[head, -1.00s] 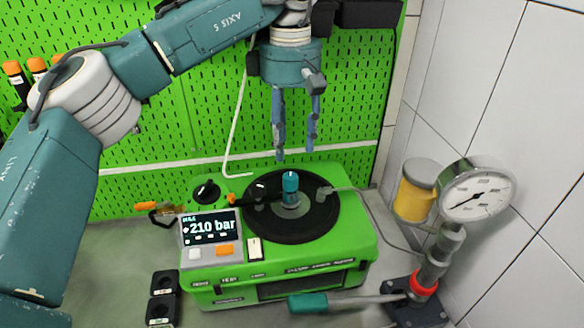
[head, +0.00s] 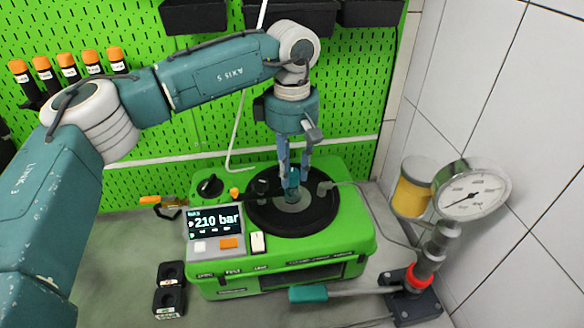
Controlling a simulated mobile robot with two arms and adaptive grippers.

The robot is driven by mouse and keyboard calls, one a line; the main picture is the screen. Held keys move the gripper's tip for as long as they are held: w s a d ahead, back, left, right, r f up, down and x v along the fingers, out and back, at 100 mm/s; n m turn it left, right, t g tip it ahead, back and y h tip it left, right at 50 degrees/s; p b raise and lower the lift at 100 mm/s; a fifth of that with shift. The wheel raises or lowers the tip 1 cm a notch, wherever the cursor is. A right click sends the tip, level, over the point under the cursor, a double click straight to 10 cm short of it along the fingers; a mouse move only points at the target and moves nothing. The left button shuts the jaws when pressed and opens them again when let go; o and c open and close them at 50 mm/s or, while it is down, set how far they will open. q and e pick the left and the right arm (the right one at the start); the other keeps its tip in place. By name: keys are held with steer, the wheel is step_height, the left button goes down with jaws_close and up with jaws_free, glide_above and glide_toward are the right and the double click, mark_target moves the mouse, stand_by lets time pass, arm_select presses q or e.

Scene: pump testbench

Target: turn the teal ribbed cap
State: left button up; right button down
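The teal ribbed cap (head: 292,184) stands upright at the centre of the round black plate (head: 262,218) on top of the green pump testbench (head: 345,238). My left gripper (head: 292,177) points straight down from above, with its blue fingers around the upper part of the cap, one on each side. The fingers partly hide the cap, and I cannot tell whether they press on it. My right gripper is not in view.
The bench display (head: 215,222) reads 210 bar. A pressure gauge (head: 472,195) and a yellow-filled jar (head: 412,190) stand at the right by the tiled wall. A teal-handled lever (head: 308,294) lies in front. Orange-capped bottles (head: 68,68) hang on the pegboard.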

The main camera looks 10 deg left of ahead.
arm_select(q)
jaws_close()
steer(key=shift+f+n+b, duration=0.15)
steer(key=shift+n+b, duration=0.7)
steer(key=shift+n, duration=0.05)
steer(key=n+b, duration=0.1)
steer(key=n, duration=0.1)
steer(key=shift+n+b, duration=0.3)
steer(key=shift+b, duration=0.1)
steer(key=n+b, duration=0.1)
steer(key=n, duration=0.2)
steer(key=shift+n+b, duration=0.3)
steer(key=shift+b, duration=0.1)
steer(key=shift+n+b, duration=0.65)
steer(key=shift+n, duration=1.25)
steer(key=shift+r, duration=0.2)
